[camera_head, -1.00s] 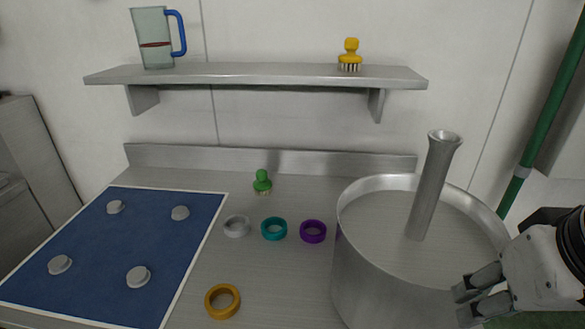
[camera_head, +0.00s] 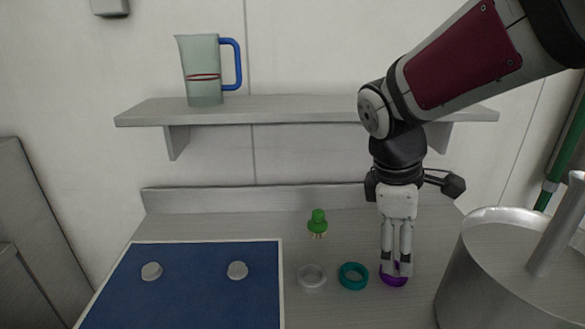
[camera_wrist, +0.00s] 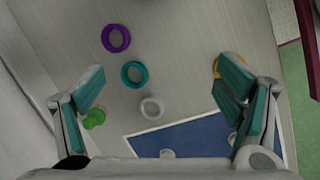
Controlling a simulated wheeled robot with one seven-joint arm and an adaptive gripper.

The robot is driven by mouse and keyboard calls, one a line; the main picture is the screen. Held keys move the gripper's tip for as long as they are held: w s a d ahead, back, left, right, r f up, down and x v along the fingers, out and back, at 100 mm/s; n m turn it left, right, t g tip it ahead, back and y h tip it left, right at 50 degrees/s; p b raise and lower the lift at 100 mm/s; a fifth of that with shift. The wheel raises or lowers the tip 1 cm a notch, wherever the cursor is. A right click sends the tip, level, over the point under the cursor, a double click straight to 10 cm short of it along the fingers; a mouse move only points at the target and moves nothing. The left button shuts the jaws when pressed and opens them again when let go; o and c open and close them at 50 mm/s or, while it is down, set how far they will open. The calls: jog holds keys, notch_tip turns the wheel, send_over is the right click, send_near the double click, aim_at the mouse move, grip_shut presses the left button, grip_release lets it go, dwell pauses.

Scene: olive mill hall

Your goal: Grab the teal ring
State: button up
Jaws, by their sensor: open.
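The teal ring (camera_head: 354,285) lies flat on the steel counter, between a pale grey ring (camera_head: 312,284) and a purple ring (camera_head: 393,282). My gripper (camera_head: 397,268) points down in the head view, its fingers in front of the purple ring and to the right of the teal one. In the wrist view my gripper (camera_wrist: 160,82) is spread wide and empty. There the teal ring (camera_wrist: 125,76) shows between the fingers, nearer the left one, and apart from both.
A green brush (camera_head: 318,220) stands behind the rings. A blue mat (camera_head: 200,300) with grey knobs lies left; a large pot (camera_head: 470,280) stands right. A shelf (camera_head: 290,110) with a jug (camera_head: 203,60) is above. A yellow ring (camera_wrist: 215,68) shows in the wrist view.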

aim_at(353, 271)
jog(key=w+a+f+n+g+y+p, duration=0.1)
jog(key=w+a+f+n+y+p, duration=0.15)
jog(key=w+f+n, duration=0.9)
jog(key=shift+n+y, duration=0.25)
jog(key=shift+n, duration=0.3)
jog(key=w+f, duration=0.1)
jog(key=f, duration=0.3)
jog(key=w+f, duration=0.1)
jog(key=f, duration=0.3)
jog(key=w+f, duration=0.1)
jog(key=f, duration=0.3)
jog(key=shift+d+f+b, duration=0.35)
jog(key=shift+d, duration=0.05)
jog(key=c, duration=1.4)
